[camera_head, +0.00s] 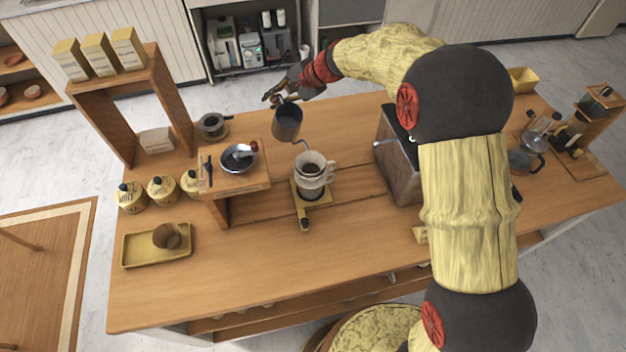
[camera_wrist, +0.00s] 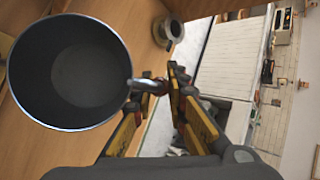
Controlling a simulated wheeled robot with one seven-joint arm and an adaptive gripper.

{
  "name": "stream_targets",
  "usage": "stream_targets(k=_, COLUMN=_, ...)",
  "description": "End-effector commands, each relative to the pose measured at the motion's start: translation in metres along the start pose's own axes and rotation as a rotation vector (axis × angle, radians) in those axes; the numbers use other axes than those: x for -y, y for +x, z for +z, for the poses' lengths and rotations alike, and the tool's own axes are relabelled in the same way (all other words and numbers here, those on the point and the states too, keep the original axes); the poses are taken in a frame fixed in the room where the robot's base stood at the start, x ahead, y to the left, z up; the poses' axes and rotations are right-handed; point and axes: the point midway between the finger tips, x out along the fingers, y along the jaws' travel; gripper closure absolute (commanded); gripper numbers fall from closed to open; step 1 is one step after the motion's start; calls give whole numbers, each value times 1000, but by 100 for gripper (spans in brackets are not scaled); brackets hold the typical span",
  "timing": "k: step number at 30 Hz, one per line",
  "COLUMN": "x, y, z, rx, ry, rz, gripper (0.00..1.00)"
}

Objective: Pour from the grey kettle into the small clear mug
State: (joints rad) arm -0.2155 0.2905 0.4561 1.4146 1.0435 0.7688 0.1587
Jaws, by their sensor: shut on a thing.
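The grey kettle (camera_head: 287,122) is held above the counter by my gripper (camera_head: 281,97), which is shut on its handle. In the wrist view the kettle (camera_wrist: 72,72) shows its round open top, with the handle between the fingers of my gripper (camera_wrist: 158,88). The kettle's thin spout reaches toward a white dripper with dark coffee grounds (camera_head: 312,166), close to its rim. I cannot tell whether water is flowing. The dripper sits over a mug (camera_head: 313,190) on a small yellow scale (camera_head: 304,222). How clear the mug is cannot be made out.
A wooden stand (camera_head: 258,186) with a metal bowl (camera_head: 238,157) is left of the dripper. A boxy machine (camera_head: 395,160) stands to the right. A yellow tray (camera_head: 130,252) lies front left. The front counter is mostly clear.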

Motion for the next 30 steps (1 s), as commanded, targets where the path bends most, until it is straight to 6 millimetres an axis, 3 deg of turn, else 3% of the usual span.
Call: stream_targets(k=30, x=-12, y=13, z=-4, rx=21, ry=48, rz=95, gripper=100)
